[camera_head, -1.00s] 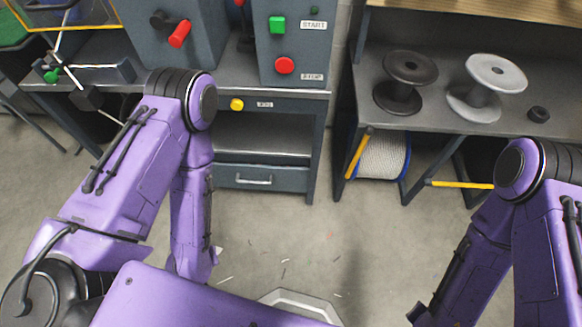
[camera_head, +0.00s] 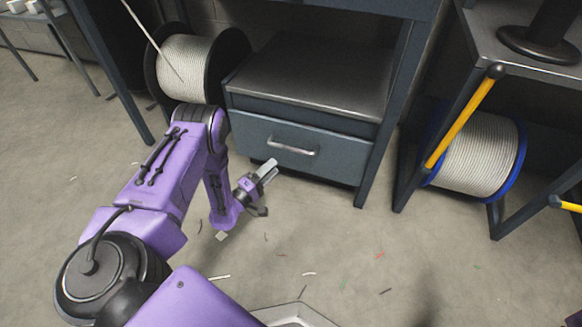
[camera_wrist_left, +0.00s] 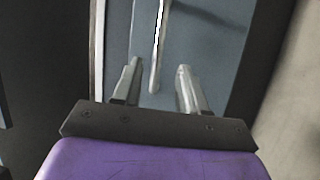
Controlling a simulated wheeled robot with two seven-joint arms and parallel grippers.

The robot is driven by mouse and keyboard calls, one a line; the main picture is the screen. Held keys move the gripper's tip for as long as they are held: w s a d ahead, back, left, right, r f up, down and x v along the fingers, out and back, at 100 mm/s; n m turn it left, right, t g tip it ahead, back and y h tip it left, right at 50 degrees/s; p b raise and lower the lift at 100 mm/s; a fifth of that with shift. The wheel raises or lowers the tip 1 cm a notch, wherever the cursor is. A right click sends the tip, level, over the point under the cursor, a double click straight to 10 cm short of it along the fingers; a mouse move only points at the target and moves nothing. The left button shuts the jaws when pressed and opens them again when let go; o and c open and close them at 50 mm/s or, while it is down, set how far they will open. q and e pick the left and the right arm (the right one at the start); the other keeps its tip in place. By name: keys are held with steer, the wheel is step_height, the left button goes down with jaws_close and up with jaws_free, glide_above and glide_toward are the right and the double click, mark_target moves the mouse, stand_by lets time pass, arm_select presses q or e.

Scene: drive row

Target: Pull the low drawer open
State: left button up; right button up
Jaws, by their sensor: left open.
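The low drawer (camera_head: 330,160) is a blue-grey front under a metal shelf, and it looks shut. Its silver bar handle (camera_head: 293,147) runs across the front. My left gripper (camera_head: 264,170) is low in front of the drawer, just below and left of the handle. In the left wrist view the drawer front (camera_wrist_left: 205,45) fills the middle, and the handle (camera_wrist_left: 158,50) reaches down to between the open fingers (camera_wrist_left: 157,85). The fingers stand on either side of the handle's near end and I see no grip on it. My right gripper is out of view.
A cable reel (camera_head: 185,68) stands left of the drawer. The floor (camera_head: 350,250) in front has small scraps and is otherwise clear.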

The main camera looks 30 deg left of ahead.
mark_target(291, 148)
arm_select(q)
steer(key=b+x, duration=0.3)
steer(key=x, duration=0.7)
steer(key=shift+w+b, duration=0.3)
steer(key=shift+b, duration=0.05)
jaws_close()
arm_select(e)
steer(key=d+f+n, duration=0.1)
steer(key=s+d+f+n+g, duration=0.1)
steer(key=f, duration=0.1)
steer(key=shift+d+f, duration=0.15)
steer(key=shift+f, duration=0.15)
